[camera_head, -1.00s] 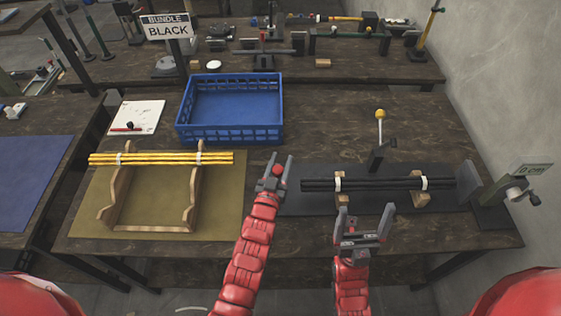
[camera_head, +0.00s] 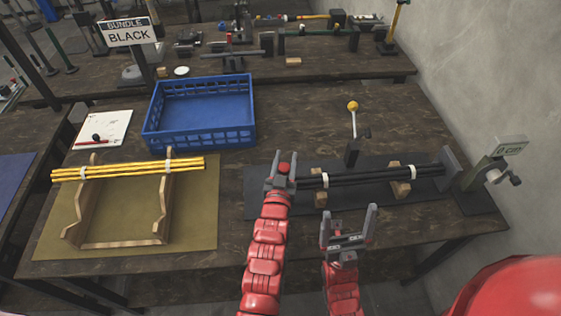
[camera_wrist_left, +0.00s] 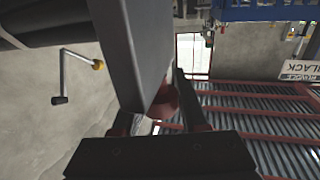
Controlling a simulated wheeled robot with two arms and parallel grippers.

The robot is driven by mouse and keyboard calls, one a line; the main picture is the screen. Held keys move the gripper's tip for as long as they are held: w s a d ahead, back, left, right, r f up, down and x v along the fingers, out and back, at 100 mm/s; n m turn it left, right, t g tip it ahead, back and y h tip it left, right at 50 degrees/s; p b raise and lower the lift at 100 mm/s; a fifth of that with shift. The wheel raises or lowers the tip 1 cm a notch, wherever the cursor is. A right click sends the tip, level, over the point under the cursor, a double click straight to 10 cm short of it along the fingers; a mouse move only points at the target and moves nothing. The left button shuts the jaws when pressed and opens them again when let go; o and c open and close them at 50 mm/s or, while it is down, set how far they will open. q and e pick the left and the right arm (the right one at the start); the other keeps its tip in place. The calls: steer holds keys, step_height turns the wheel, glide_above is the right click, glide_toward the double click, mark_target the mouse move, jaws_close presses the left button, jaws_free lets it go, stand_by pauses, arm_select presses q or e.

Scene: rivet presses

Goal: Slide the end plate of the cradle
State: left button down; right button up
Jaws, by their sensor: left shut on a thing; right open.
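The cradle holds a bundle of black rods (camera_head: 365,178), tied with white bands, on wooden supports over a dark mat. My left gripper (camera_head: 283,168) is at the bundle's left end, shut on a grey end plate. The plate (camera_wrist_left: 138,45) stands between its fingers in the left wrist view, with a red knob (camera_wrist_left: 163,103) beside it. In the head view, the gripper mostly hides the plate, and the rod ends look close against it; contact cannot be told. A fixed grey plate (camera_head: 452,166) stands at the right end. My right gripper (camera_head: 348,228) is open and empty, in front of the cradle.
A lever with a yellow ball (camera_head: 352,106) stands behind the cradle. A blue crate (camera_head: 200,140) and yellow rods (camera_head: 130,169) on a wooden stand are to the left.

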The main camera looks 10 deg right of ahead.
arm_select(q)
steer(key=shift+a+r, duration=0.1)
steer(key=shift+a, duration=0.05)
steer(key=shift+c, duration=2.2)
jaws_free()
steer(key=shift+s+f, duration=0.2)
steer(key=shift+s, duration=0.3)
steer(key=b+v, duration=0.1)
steer(key=v, duration=1.5)
steer(key=shift+s+a+b, duration=0.15)
steer(key=shift+a+b, duration=0.05)
steer(key=shift+b, duration=0.1)
steer(key=shift+r, duration=0.15)
